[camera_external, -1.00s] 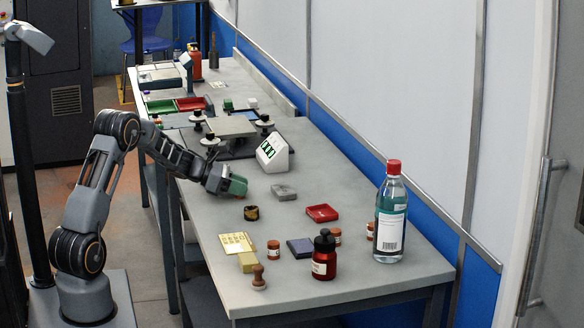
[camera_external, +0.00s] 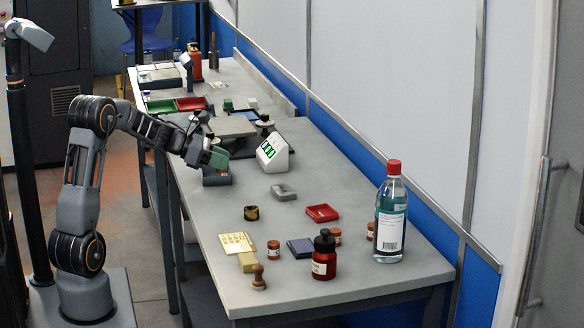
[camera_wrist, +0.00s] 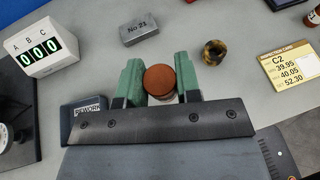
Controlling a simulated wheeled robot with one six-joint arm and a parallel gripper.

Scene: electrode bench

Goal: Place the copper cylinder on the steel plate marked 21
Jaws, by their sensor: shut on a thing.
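My gripper (camera_external: 216,159) is raised over the left edge of the bench. In the wrist view its green jaws (camera_wrist: 159,76) are shut on the copper cylinder (camera_wrist: 160,82), whose round brown end shows between them. The steel plate marked No 21 (camera_wrist: 140,30) is a small grey block lying flat, beyond the jaws in the wrist view. In the external view it is the grey block (camera_external: 284,192) to the right of and nearer than my gripper. Its top looks bare.
A white counter box reading 000 (camera_external: 273,152) stands behind the plate. A black-and-amber ring (camera_external: 251,213), red tray (camera_external: 322,212) and gold card (camera_external: 237,243) lie nearer. Bare bench surrounds the plate.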

